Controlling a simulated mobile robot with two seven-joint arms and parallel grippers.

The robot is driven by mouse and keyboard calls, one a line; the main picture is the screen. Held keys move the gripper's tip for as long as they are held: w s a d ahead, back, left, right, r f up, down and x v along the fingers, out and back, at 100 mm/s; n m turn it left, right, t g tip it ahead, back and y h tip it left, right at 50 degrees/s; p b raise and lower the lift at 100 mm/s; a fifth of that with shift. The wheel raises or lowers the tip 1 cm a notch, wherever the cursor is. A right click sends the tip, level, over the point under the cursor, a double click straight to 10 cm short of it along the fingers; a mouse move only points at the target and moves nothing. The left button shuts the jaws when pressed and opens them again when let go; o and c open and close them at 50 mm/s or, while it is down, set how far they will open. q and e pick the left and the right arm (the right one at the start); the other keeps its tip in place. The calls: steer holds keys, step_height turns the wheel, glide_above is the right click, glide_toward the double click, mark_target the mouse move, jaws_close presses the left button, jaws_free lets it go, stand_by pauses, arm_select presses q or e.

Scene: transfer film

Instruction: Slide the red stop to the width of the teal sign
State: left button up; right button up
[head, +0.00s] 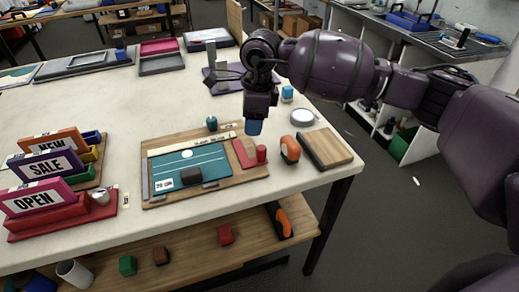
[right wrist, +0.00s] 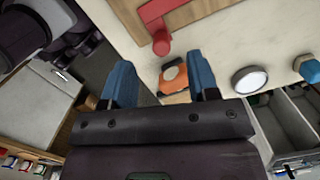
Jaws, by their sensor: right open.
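The teal sign (head: 205,163) lies flat on a wooden board (head: 215,195), with a dark block (head: 191,175) on it. The red stop (head: 242,154) is on the board just right of the sign, with a narrow strip of wood apparently between them. A round red knob (head: 261,154) stands at its right side. The stop also shows at the top of the right wrist view (right wrist: 165,10), its knob (right wrist: 162,43) beyond the fingers. My right gripper (head: 254,127) is above the board's far right side, its blue fingers (right wrist: 162,82) apart and empty. My left gripper is out of view.
An orange-handled tool (head: 290,149) and a wooden block (head: 325,148) lie right of the board, by the table's edge. A white round disc (head: 302,117) and a small blue item (head: 287,93) stand behind. Finished signs (head: 45,168) stand at the left.

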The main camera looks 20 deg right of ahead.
mark_target(248, 163)
steer(key=shift+s+d+h, duration=0.35)
steer(key=shift+d+h, duration=0.35)
steer(key=shift+d, duration=0.1)
steer(key=shift+s+d+f, duration=0.1)
steer(key=shift+f, duration=0.05)
step_height(248, 163, down, 10)
steer(key=shift+f, duration=0.25)
jaws_close()
steer(key=shift+a+b, duration=0.4)
steer(key=shift+a, duration=1.5)
jaws_free()
steer(key=shift+d, duration=0.1)
